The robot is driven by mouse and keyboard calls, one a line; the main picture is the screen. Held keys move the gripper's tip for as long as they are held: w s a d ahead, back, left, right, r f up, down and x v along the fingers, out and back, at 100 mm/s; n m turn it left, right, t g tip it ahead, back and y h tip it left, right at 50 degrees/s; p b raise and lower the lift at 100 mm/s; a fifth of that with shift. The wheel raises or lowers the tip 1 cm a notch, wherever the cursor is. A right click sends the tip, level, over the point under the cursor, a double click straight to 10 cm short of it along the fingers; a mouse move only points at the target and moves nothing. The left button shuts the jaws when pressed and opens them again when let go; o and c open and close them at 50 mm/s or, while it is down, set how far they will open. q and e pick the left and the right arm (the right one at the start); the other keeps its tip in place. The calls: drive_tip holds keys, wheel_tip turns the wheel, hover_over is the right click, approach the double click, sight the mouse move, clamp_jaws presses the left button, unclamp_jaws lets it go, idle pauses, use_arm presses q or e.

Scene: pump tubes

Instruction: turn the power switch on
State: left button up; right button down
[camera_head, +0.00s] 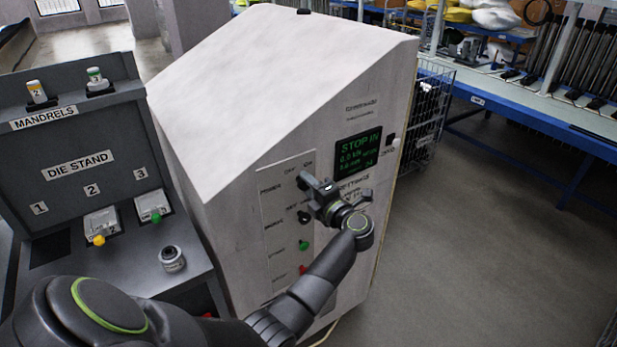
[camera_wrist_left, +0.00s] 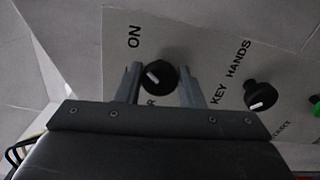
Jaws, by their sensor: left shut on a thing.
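The power switch is a black rotary knob (camera_wrist_left: 158,77) with a white pointer line, on the light panel of the white machine cabinet (camera_head: 275,95). In the left wrist view the word ON stands at the upper left of the knob, and its pointer line lies slanted. My left gripper (camera_head: 306,182) reaches the POWER row of the panel and hides most of the knob in the head view. In the left wrist view the two fingers of my left gripper (camera_wrist_left: 161,86) stand on either side of the knob, shut on it. My right gripper is not in view.
A second black knob (camera_wrist_left: 260,95) marked KEY and HANDS sits beside it. A green button (camera_head: 304,245) and a red button (camera_head: 303,269) are lower on the panel. A lit green display (camera_head: 358,150) reads STOP IN. The die stand (camera_head: 78,165) is at the left.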

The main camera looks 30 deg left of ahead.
use_arm(q)
drive_tip(key=shift+m+p, duration=0.55)
drive_tip(key=shift+m, duration=0.15)
drive_tip(key=o, duration=1)
drive_tip(key=shift+c, duration=0.2)
drive_tip(key=shift+d, duration=0.1)
